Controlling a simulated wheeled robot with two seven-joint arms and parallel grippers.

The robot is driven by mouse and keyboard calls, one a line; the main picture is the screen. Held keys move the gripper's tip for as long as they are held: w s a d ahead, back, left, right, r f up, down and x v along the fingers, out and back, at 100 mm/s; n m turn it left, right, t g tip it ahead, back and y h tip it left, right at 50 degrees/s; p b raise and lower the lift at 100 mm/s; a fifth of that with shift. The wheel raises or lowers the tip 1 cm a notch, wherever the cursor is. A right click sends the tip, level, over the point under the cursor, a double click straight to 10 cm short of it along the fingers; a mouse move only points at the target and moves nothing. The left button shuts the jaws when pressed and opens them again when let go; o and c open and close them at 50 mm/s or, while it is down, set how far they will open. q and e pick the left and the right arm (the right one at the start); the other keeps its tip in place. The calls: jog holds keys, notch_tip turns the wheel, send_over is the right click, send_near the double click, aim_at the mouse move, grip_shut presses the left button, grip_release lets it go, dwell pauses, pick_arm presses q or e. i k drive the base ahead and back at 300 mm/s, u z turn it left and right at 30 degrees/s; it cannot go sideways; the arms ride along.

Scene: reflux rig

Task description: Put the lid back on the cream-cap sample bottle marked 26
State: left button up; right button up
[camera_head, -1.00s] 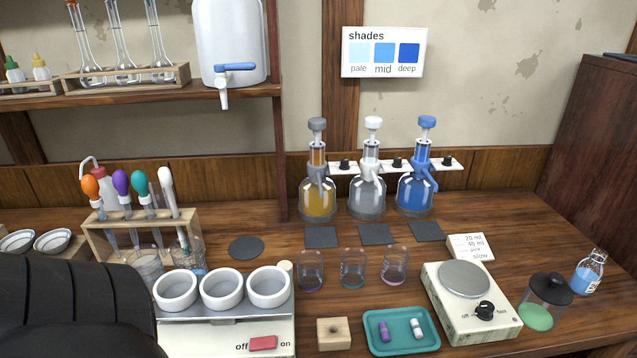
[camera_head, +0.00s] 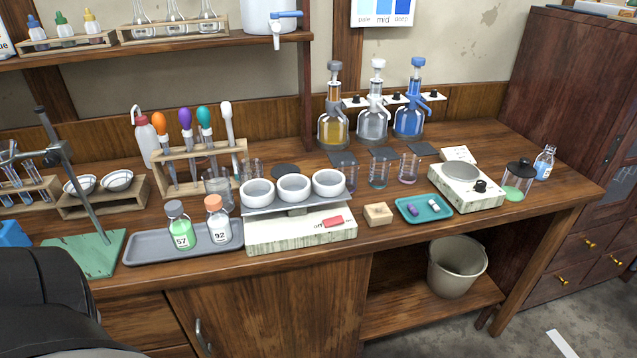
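No bottle that I can read as 26 and no loose cream lid can be made out. Two sample bottles stand on the grey tray (camera_head: 150,246): one with a grey cap and green contents marked 57 (camera_head: 181,228), one with an orange-peach cap marked 92 (camera_head: 217,220). A small clear bottle with blue liquid (camera_head: 544,164) stands at the bench's far right; it shows no coloured cap and its marking is too small to read. A black part of mine fills the lower left corner. Neither gripper is in view.
A three-cup heater (camera_head: 300,232) stands mid-bench, with a wooden block (camera_head: 378,213), teal tray (camera_head: 446,206) and stirrer (camera_head: 466,185) to its right. A dark-lidded jar (camera_head: 517,182) is near the blue bottle. A green-based stand (camera_head: 85,252) is at left. A bucket (camera_head: 456,266) sits below.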

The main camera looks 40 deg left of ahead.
aim_at(544, 162)
jog(key=z, duration=1.4)
jog(key=i, duration=1.15)
jog(key=u, duration=2.05)
